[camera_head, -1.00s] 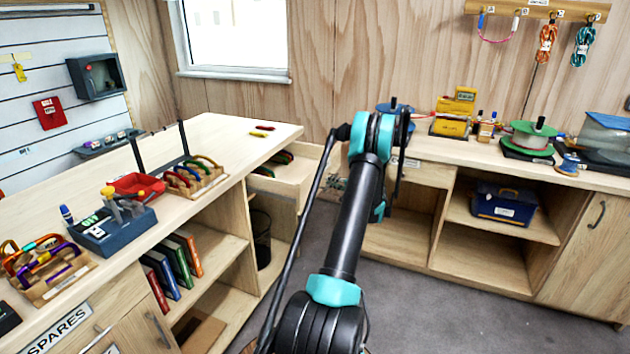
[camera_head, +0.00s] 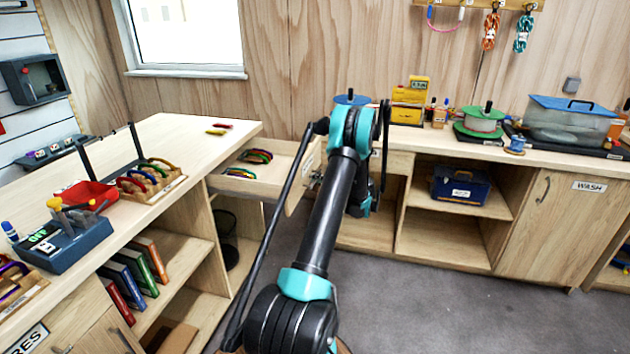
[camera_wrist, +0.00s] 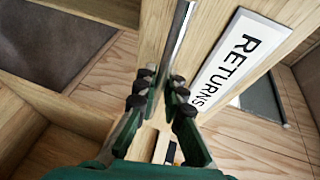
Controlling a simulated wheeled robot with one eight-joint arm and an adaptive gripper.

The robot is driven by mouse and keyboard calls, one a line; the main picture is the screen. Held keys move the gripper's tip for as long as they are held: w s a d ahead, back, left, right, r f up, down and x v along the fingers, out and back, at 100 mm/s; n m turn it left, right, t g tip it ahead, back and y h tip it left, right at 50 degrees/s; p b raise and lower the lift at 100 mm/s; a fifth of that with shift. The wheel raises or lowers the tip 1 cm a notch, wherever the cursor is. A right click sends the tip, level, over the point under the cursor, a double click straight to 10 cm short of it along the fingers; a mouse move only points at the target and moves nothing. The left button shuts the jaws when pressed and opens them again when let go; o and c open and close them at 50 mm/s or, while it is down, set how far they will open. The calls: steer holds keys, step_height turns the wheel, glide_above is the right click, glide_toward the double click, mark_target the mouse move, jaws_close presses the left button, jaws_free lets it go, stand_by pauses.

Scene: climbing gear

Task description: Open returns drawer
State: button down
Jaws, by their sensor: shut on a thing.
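The returns drawer (camera_head: 272,187) stands well out of the left counter in the head view, with several coloured carabiners (camera_head: 257,156) inside. Its front panel (camera_head: 304,168) faces right, partly hidden by my arm. In the wrist view the panel carries a white "RETURNS" label (camera_wrist: 240,60). A metal bar handle (camera_wrist: 181,38) runs along the panel beside the label. My gripper (camera_wrist: 158,95) is shut on this handle, with one dark-padded finger on each side. In the head view my gripper is mostly hidden behind my arm.
A back counter (camera_head: 460,143) with open shelves stands behind my arm. Grey floor (camera_head: 430,310) is clear at the right.

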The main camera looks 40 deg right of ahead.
steer(key=c, duration=1.6)
jaws_free()
steer(key=shift+s, duration=0.1)
steer(key=v, duration=1.1)
steer(key=shift+s, duration=0.4)
steer(key=shift+d+r, duration=0.1)
